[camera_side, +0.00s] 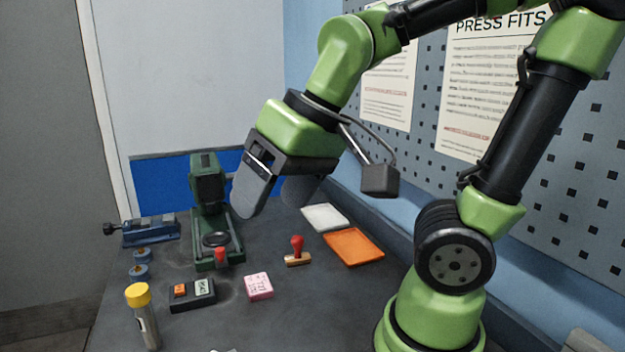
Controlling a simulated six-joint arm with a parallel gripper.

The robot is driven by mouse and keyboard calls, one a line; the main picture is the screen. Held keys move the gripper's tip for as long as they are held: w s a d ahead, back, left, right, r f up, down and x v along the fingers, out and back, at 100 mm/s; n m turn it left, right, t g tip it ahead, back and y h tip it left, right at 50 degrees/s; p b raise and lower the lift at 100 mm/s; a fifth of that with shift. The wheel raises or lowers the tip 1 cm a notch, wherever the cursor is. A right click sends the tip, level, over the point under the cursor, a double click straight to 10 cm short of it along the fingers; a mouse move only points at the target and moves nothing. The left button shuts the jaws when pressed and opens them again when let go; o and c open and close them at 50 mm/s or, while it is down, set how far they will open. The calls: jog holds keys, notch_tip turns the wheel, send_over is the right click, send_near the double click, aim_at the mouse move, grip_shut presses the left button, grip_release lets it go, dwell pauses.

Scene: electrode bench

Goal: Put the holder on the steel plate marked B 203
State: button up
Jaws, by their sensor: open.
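My gripper (272,198) hangs above the bench, in front of the wall and right of the green press. Its two wide grey fingers are apart, and nothing shows between them. I cannot make out a steel plate marked B 203 in this view. No item can be surely picked out as the holder. A pink block with small dark print (258,287) lies on the bench below the gripper, its print too small to read. A pale piece (222,350) is cut off by the bottom edge.
A red-handled stamp (297,251), orange tray (353,247) and white tray (325,218) lie towards the right. The front middle of the bench is mostly clear.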

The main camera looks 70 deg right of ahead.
jog(key=s, duration=0.1)
jog(key=s+r+t, duration=0.1)
jog(key=s, duration=0.1)
jog(key=s+t, duration=0.1)
jog(key=shift+s+d+r+m, duration=0.15)
jog(key=shift+d+r+m, duration=0.2)
jog(key=shift+m, duration=0.05)
